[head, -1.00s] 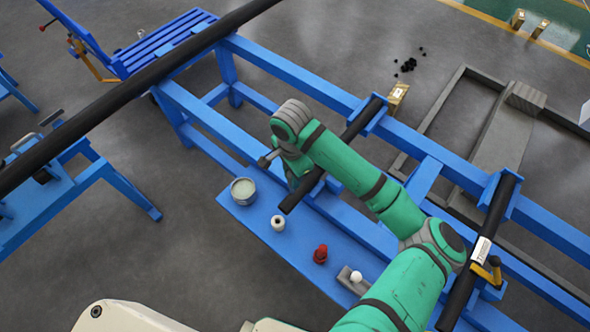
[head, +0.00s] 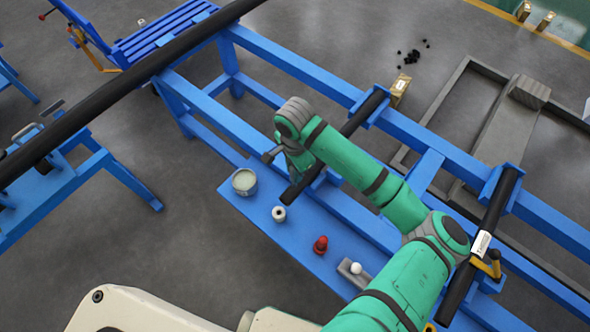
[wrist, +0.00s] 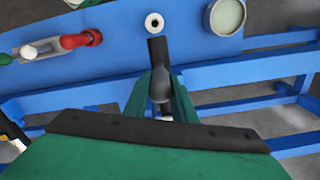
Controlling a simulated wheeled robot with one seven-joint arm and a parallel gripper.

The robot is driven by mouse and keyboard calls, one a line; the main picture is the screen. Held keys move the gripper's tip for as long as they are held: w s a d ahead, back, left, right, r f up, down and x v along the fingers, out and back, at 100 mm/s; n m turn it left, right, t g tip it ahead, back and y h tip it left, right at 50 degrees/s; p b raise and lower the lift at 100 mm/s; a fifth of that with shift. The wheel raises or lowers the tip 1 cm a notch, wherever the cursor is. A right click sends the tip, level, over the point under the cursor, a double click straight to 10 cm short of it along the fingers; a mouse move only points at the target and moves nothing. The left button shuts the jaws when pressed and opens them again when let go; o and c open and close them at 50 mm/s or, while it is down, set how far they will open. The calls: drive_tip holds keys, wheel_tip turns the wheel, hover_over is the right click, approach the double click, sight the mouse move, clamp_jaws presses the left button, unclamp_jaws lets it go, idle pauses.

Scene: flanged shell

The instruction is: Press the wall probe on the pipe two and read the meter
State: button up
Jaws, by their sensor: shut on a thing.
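My gripper (head: 299,165) is over the near end of the middle black pipe (head: 353,125) in the head view. In the wrist view my gripper (wrist: 160,80) is shut on a dark grey rounded tool (wrist: 160,90), likely the wall probe. The pipe's end (wrist: 157,48) shows just beyond it; whether the tool touches the pipe is hidden. A second black pipe (head: 497,210) with a white tag (head: 481,243) lies at right; the tag is too small to read. I cannot make out a meter or reading.
A yellow clamp (head: 493,262) sits by the right pipe. A small box (head: 400,88) stands behind the middle pipe.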

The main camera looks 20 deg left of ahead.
drive_tip(key=shift+f, duration=0.5)
idle(0.6)
drive_tip(key=shift+s+a, duration=0.1)
idle(0.4)
drive_tip(key=shift+f, duration=0.15)
idle(0.4)
drive_tip(key=shift+r, duration=3.55)
drive_tip(key=shift+d, duration=0.2)
drive_tip(key=shift+a, duration=0.1)
